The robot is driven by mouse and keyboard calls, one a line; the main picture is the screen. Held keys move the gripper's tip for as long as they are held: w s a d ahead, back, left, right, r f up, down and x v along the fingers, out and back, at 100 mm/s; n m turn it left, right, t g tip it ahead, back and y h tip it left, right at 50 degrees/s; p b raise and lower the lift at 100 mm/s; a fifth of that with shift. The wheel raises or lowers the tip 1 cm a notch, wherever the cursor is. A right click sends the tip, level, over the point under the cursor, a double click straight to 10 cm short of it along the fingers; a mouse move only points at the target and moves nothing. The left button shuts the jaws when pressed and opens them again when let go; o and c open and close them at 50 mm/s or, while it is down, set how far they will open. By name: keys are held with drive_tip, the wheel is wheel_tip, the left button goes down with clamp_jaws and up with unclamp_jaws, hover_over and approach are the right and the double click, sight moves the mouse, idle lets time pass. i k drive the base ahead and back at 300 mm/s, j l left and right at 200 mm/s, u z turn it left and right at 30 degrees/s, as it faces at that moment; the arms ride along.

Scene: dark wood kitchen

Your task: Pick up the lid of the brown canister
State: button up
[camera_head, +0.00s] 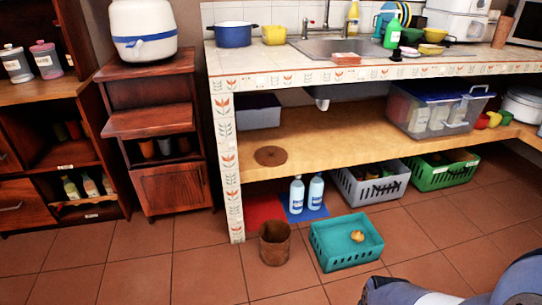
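A brown cylindrical canister (275,244) stands upright on the floor tiles, in front of the left end of the low shelf. Its top looks open, with a dark inside. A flat, round brown disc that looks like its lid (270,156) lies on the wooden shelf under the counter, near the front left edge. Nothing covers it. Part of my arm shows at the bottom right corner, well to the right of the canister. My gripper is not in view.
A teal basket (321,258) with a small tan item stands right of the canister. Two bottles (296,195) stand on the floor below the wooden shelf (330,148). The tiled counter (250,84) overhangs the shelf. A grey box (258,112) sits behind the lid. Front floor is mostly free.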

sight(266, 156)
drive_tip(key=i+j+z, duration=0.15)
drive_tip(key=i+j, duration=0.2)
drive_tip(key=i+j+z, duration=0.15)
drive_tip(key=i+j, duration=0.2)
drive_tip(key=i+j+z, duration=0.1)
drive_tip(key=i+j, duration=0.25)
drive_tip(key=j, duration=0.2)
drive_tip(key=i+j+z, duration=0.15)
drive_tip(key=i+j, duration=0.15)
drive_tip(key=j, duration=0.2)
